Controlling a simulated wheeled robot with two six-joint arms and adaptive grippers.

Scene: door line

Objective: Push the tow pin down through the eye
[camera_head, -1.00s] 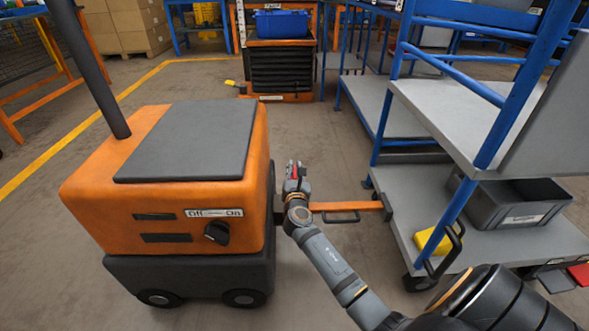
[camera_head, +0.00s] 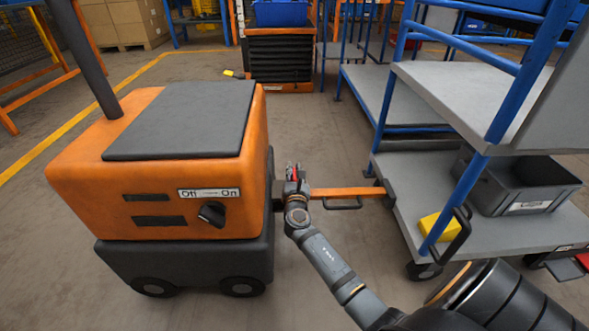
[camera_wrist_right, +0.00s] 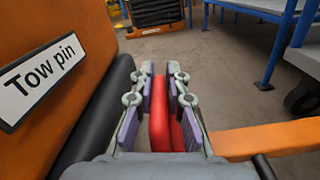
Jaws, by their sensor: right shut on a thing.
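The tow pin's red handle (camera_wrist_right: 158,115) stands between the fingers of my right gripper (camera_wrist_right: 161,75) in the right wrist view. The gripper is shut on it. In the head view my right gripper (camera_head: 293,176) is at the right side of the orange tug (camera_head: 160,195), at the near end of the orange drawbar (camera_head: 345,192). A small bit of red shows between the fingers there. The eye and the pin's shank are hidden behind my gripper and wrist. A "Tow pin" label (camera_wrist_right: 42,80) is on the tug's side. My left gripper is not in view.
The drawbar runs right to a grey cart with blue posts (camera_head: 480,205). The cart carries a grey bin (camera_head: 520,190) and a yellow block (camera_head: 434,226). A black tool cabinet (camera_head: 278,62) with a blue crate stands behind. The floor between is clear.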

